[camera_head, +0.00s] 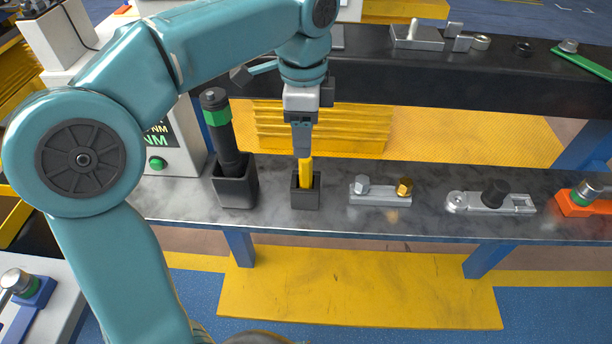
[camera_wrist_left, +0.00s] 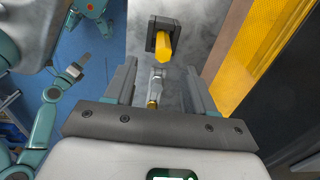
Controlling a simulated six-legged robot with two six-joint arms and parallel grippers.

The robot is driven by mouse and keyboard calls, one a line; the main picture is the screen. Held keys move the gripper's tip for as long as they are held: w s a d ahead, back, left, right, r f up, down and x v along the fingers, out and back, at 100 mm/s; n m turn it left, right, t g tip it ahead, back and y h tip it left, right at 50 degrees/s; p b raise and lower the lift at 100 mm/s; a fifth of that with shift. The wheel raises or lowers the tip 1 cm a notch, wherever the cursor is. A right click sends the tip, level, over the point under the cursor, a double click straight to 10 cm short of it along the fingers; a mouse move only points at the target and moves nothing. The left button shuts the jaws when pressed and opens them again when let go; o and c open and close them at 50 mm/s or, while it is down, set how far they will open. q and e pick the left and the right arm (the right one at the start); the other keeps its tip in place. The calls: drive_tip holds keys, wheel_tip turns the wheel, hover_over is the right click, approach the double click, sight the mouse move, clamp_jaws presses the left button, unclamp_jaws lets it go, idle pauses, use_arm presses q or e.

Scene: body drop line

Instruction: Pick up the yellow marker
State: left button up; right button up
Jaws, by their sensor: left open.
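The yellow marker (camera_head: 306,171) stands upright in a small black square holder (camera_head: 306,197) on the grey bench. Its lower part is hidden in the holder. My left gripper (camera_head: 302,152) points down just above the marker, and its fingertips meet the marker's top in the head view. In the left wrist view my left gripper (camera_wrist_left: 161,78) is open with its two fingers apart. There the marker (camera_wrist_left: 163,47) shows above the gap in the picture, beyond the fingertips and not between them. Nothing is held. My right gripper cannot be made out.
A black and green tool (camera_head: 219,125) stands in a larger black holder (camera_head: 236,186) just left of the marker. A silver fixture with bolts (camera_head: 380,198) lies to the right, then a grey bracket (camera_head: 490,203). A dark raised shelf (camera_head: 450,85) runs behind.

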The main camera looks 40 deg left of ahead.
sight(305, 166)
use_arm(q)
drive_tip(key=f, duration=0.4)
drive_tip(key=shift+w+a, duration=0.1)
drive_tip(key=shift+a, duration=0.1)
drive_tip(key=shift+d+f, duration=0.1)
drive_tip(key=shift+f, duration=0.15)
drive_tip(key=f, duration=0.5)
drive_tip(key=shift+w, duration=0.2)
drive_tip(key=shift+s+d+r, duration=0.1)
drive_tip(key=shift+d+r, duration=0.05)
clamp_jaws()
